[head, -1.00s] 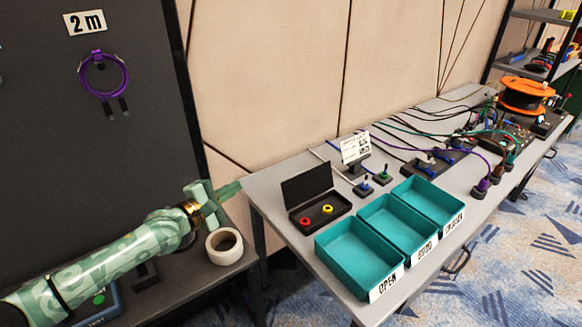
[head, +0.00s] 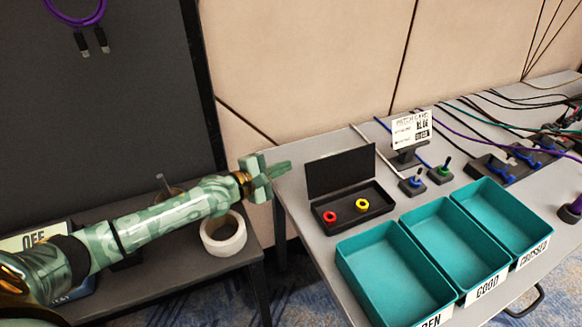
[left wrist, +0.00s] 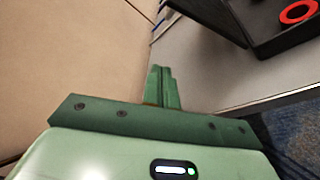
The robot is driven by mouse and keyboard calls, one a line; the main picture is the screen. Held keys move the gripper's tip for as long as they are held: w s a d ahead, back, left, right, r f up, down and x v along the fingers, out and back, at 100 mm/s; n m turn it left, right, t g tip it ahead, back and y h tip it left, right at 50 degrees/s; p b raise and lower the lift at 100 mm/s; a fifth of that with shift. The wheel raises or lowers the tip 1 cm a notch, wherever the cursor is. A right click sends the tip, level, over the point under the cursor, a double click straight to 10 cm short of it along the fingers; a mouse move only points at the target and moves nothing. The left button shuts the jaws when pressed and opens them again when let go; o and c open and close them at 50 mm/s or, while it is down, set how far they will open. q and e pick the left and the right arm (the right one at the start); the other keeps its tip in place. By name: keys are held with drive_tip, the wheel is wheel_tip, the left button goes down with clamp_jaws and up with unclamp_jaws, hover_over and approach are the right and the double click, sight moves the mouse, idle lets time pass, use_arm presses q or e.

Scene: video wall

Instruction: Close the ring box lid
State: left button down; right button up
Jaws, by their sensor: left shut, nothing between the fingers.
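The black ring box (head: 353,205) stands on the grey table with its lid (head: 340,172) open, upright at the back. My left gripper (head: 284,169) is shut and empty, left of the box near the table's left edge, apart from the lid. In the left wrist view the shut fingers (left wrist: 162,88) point toward the table edge, and part of the box (left wrist: 262,30) with the red ring (left wrist: 298,12) shows at top right. My right gripper is not in view.
Three teal trays (head: 395,268) stand right of and in front of the box. A small sign (head: 410,130) and two small switches (head: 411,184) stand to its right.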

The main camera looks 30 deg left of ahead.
sight(338, 168)
use_arm(q)
drive_tip(key=b+x, duration=0.1)
drive_tip(key=x, duration=0.1)
drive_tip(key=b+x, duration=0.1)
drive_tip(key=x, duration=0.2)
drive_tip(key=b+x, duration=0.1)
drive_tip(key=x, duration=0.1)
drive_tip(key=shift+w+f, duration=0.3)
drive_tip(key=shift+f, duration=0.1)
drive_tip(key=d+r, duration=0.1)
drive_tip(key=s+d+r+p, duration=0.1)
drive_tip(key=shift+s+d+r, duration=0.1)
drive_tip(key=shift+d+r, duration=0.1)
drive_tip(key=shift+r, duration=0.05)
drive_tip(key=shift+s+d+r, duration=0.1)
drive_tip(key=shift+s+d, duration=0.2)
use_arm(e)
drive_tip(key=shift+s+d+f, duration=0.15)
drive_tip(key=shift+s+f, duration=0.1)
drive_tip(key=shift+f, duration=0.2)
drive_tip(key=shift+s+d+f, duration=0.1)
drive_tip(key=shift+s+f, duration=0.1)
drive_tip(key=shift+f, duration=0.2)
use_arm(q)
drive_tip(key=shift+p, duration=0.35)
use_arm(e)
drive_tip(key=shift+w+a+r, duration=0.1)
